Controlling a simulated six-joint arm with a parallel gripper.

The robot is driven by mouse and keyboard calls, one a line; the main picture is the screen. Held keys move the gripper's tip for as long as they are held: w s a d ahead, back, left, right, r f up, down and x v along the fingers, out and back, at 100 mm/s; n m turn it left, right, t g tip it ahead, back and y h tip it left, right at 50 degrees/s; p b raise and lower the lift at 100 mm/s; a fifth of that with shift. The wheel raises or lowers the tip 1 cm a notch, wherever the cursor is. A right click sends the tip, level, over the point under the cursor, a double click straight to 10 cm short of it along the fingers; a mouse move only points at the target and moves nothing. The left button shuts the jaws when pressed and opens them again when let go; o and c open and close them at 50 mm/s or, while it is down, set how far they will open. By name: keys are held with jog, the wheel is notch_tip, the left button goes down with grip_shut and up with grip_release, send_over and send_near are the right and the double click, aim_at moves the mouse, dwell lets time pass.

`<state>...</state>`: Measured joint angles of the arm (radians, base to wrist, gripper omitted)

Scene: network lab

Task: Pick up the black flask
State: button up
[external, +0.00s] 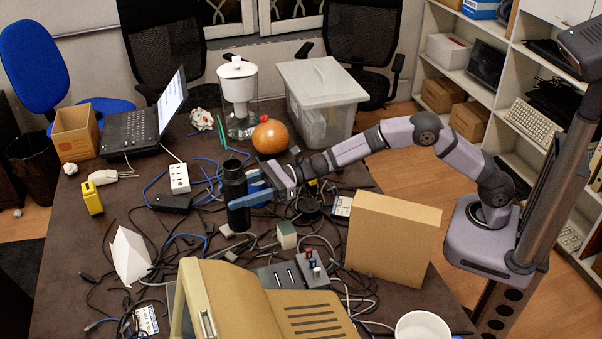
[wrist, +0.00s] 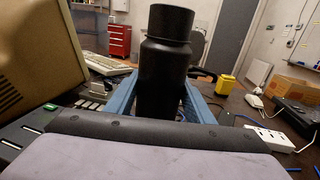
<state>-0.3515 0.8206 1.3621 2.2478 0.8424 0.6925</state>
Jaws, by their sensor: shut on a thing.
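The black flask (external: 235,190) stands upright near the middle of the cluttered table in the external view. My gripper (external: 252,191) reaches it from the right, with its blue fingers on either side of the flask's body. The jaws are shut on it. In the wrist view the flask (wrist: 163,75) is upright and centred between the two blue fingers (wrist: 162,100). Its lower end is hidden behind my gripper's housing in the wrist view. I cannot tell whether its base touches the table.
Cables lie tangled around the flask. A cardboard box (external: 392,238) and a beige monitor (external: 245,305) stand in front. A laptop (external: 140,125) is at left.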

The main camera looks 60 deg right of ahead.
aim_at(235, 184)
jog(key=shift+r, duration=1.75)
